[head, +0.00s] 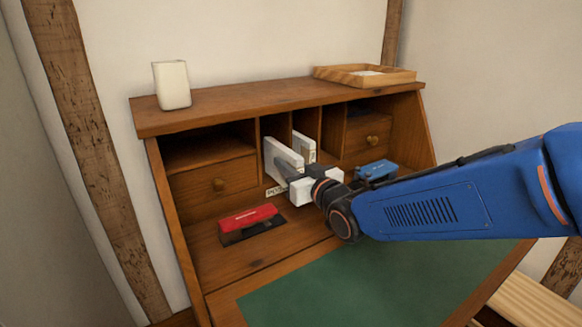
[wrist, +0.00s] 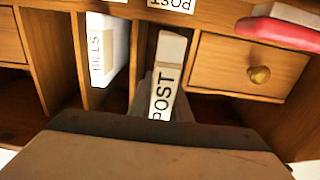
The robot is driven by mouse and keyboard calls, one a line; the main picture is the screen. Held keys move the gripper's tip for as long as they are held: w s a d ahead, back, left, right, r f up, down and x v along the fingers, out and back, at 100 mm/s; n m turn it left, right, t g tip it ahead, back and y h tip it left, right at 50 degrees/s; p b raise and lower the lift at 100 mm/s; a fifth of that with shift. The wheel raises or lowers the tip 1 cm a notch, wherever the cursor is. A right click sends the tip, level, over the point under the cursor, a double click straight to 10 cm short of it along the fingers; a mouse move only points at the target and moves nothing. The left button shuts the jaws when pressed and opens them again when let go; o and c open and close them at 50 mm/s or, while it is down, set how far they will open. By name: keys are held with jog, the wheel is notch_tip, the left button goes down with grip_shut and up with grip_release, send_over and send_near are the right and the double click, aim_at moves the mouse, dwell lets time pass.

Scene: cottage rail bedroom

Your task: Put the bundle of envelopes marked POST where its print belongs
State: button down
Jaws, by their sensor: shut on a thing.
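The white bundle of envelopes marked POST (wrist: 163,88) is held in my gripper (head: 287,172); it also shows in the head view (head: 280,152). It stands on edge at the leftmost narrow slot of the desk, beside the left drawer. I cannot tell how deep in the slot it sits. A POST label (wrist: 172,4) is on the wood in line with this slot, upside down in the wrist view; a label also shows in the head view (head: 275,191). The fingertips are partly hidden.
A white bundle marked BILLS (wrist: 105,50) stands in the neighbouring slot (head: 304,146). A red item (head: 249,217) and a blue item (head: 376,169) lie on the desk. Drawers flank the slots. A white vase (head: 171,84) and wooden tray (head: 365,76) stand on top.

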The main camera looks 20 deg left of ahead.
jog(key=shift+x, duration=3.05)
jog(key=shift+f, duration=0.35)
jog(key=c, duration=1.6)
grip_release()
jog(key=shift+f, duration=0.1)
jog(key=shift+o, duration=0.2)
jog(key=shift+d, duration=0.1)
